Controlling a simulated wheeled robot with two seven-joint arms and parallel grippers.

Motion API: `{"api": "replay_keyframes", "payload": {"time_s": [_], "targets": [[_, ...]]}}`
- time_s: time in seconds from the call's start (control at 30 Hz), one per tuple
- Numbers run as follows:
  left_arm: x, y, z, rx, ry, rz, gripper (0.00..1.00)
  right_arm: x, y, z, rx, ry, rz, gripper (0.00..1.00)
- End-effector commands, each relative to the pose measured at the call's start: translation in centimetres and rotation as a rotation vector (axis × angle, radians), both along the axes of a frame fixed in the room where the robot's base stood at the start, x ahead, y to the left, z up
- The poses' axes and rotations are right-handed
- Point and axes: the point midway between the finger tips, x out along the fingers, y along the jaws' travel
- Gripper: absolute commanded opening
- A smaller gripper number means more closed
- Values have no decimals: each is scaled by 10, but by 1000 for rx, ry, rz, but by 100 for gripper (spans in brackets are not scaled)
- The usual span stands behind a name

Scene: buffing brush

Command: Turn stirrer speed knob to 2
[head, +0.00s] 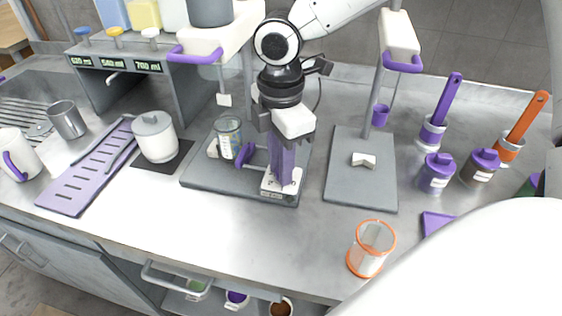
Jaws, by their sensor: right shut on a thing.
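The left stirrer has a grey base plate (205,172), with a small white control panel (270,190) at its front right corner. My right gripper (283,184) points down over this panel, its fingertips at the panel. It is shut on the speed knob, which the fingers almost wholly hide. The knob's setting cannot be read. A glass beaker (228,138) with a label stands on the plate to the left of the gripper, with a purple clamp part (248,156) between them. My left gripper is not in view.
A second stand with a grey base (361,185) is to the right. An orange-rimmed beaker (371,248) stands near the front edge. A white lidded pot (155,136) and a purple slotted rack (86,175) are to the left. The counter front centre is clear.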

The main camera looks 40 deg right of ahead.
Motion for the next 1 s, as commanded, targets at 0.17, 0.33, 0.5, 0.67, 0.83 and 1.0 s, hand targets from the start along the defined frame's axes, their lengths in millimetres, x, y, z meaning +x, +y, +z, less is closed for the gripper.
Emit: {"api": "replay_keyframes", "payload": {"time_s": [0.17, 0.33, 0.5, 0.67, 0.83, 1.0], "targets": [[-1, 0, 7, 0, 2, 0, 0, 0, 0, 2, 1, 0, -126, 0], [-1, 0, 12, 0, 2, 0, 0, 1, 0, 2, 1, 0, -281, 0], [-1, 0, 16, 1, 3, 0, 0, 2, -1, 2, 1, 0, -443, 0], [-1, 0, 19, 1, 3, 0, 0, 2, -1, 1, 1, 0, -595, 0], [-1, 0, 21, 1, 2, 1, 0, 2, -1, 1, 0, -1, -756, 0], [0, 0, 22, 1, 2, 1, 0, 3, -2, 1, 1, -2, -918, 0]]}}
